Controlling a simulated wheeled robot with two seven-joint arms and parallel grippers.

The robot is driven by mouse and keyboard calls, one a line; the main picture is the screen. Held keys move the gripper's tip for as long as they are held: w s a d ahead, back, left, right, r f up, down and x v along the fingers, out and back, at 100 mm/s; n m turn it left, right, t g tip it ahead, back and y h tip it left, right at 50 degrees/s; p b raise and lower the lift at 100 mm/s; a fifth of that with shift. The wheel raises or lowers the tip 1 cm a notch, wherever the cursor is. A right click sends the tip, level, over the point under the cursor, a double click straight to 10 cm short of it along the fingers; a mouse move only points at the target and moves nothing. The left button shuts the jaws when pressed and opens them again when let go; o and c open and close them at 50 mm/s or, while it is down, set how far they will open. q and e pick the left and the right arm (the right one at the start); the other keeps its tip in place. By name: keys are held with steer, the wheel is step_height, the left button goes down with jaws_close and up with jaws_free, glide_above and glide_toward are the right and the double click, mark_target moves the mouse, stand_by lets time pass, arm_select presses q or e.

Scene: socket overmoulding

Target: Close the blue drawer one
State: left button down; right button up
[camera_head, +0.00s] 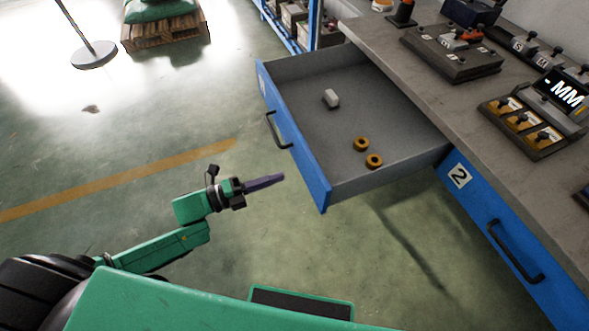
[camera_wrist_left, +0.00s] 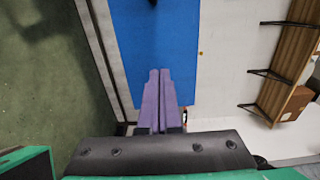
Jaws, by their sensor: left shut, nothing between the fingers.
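The blue drawer one (camera_head: 318,183) stands pulled out from the bench in the head view, with a dark handle (camera_head: 277,130) on its blue front. Inside lie a small pale block and two orange-brown rings. My left gripper (camera_head: 281,177) is shut and empty, in front of the drawer's front panel and apart from it in the head view. In the left wrist view my purple fingers (camera_wrist_left: 159,98) are together and point toward the blue drawer front (camera_wrist_left: 150,40). My right gripper is in neither view.
The closed blue drawer two (camera_head: 470,200) is to the right under the grey worktop (camera_head: 400,72). Trays with parts (camera_head: 455,55) stand on the worktop. A pallet (camera_head: 165,33) and a round stand base (camera_head: 94,55) are at the back left. The green floor before the drawer is clear.

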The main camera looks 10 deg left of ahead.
mark_target(305, 168)
arm_select(q)
steer(key=x, duration=0.4)
steer(key=shift+w+d+r, duration=0.15)
steer(key=shift+w+d, duration=0.05)
steer(key=shift+d, duration=0.1)
steer(key=shift+w+d, duration=0.25)
steer(key=shift+d, duration=0.1)
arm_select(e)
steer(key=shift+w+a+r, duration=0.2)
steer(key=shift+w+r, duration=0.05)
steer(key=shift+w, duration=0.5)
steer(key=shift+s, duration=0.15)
